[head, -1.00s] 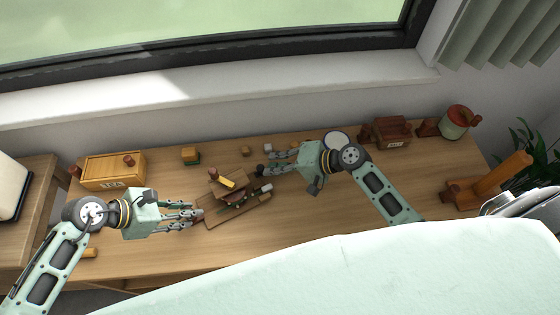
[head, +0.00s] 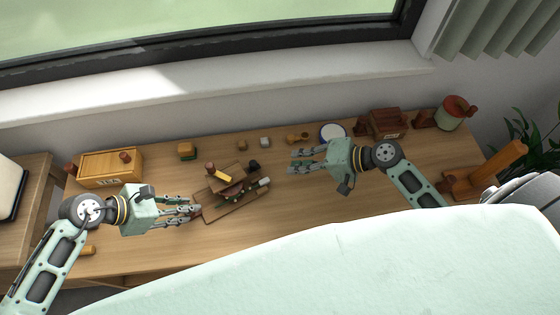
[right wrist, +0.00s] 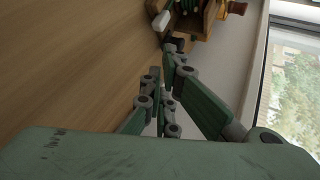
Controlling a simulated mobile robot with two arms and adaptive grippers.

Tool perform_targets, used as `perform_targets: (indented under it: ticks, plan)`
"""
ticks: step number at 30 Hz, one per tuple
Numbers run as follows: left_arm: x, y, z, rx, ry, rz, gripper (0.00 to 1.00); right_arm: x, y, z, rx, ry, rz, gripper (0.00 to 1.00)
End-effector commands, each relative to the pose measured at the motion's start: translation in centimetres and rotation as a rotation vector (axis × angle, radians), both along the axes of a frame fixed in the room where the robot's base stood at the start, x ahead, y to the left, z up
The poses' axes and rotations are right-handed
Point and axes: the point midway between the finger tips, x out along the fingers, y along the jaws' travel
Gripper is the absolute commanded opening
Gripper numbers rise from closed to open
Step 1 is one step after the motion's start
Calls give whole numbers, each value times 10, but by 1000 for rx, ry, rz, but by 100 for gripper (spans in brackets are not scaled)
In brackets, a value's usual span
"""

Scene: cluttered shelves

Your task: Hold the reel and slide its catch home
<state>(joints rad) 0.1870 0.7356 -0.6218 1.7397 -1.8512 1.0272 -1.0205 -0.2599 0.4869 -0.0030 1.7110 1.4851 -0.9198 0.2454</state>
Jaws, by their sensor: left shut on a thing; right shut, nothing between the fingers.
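My left gripper (head: 197,211) is shut on the reel's left end, at the base board. My right gripper (head: 291,159) is shut and empty, apart from the reel to its right. In the right wrist view, part of the reel (right wrist: 200,22) shows at the top beyond the fingers (right wrist: 163,64).
A yellow wooden box (head: 110,167) stands at the left. Small blocks (head: 187,150) and a round white-and-blue dish (head: 333,132) line the back. A brown box (head: 386,123), a red-and-green canister (head: 452,113) and an orange-brown post (head: 500,167) stand at the right. The front middle is clear.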

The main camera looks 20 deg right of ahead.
Motion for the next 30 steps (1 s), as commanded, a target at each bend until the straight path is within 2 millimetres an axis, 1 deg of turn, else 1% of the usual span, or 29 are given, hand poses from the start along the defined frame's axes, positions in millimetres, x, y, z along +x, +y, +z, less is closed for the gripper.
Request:
perform_targets:
  ticks: [1, 3, 7, 11, 14, 17, 23, 26, 30]
  plan:
    - [0, 0, 0, 0, 0, -1, 0, -6, -7, 4, -2, 0, 1, 0]
    - [0, 0, 0, 0, 0, -1, 0, -11, -15, 10, -2, 1, 0, 0]
    - [0, 0, 0, 0, 0, -1, 0, -17, -24, 17, -1, 1, 0, 0]
    - [0, 0, 0, 0, 0, -1, 0, -18, -25, 21, 8, 17, 1, 0]
    - [0, 0, 0, 0, 0, -1, 0, -14, -19, 23, 27, 71, 4, 0]
    - [0, 0, 0, 0, 0, -1, 0, -9, -9, 25, 49, 176, 1, 0]
    - [0, 0, 0, 0, -1, -1, 0, 3, 7, 30, 54, 464, -56, 0]
    - [0, 0, 0, 0, -1, -1, 0, 10, 9, 33, 32, 606, -120, 0]
    - [0, 0, 0, 1, -1, 0, 0, 20, 5, 40, -17, 794, -253, 0]
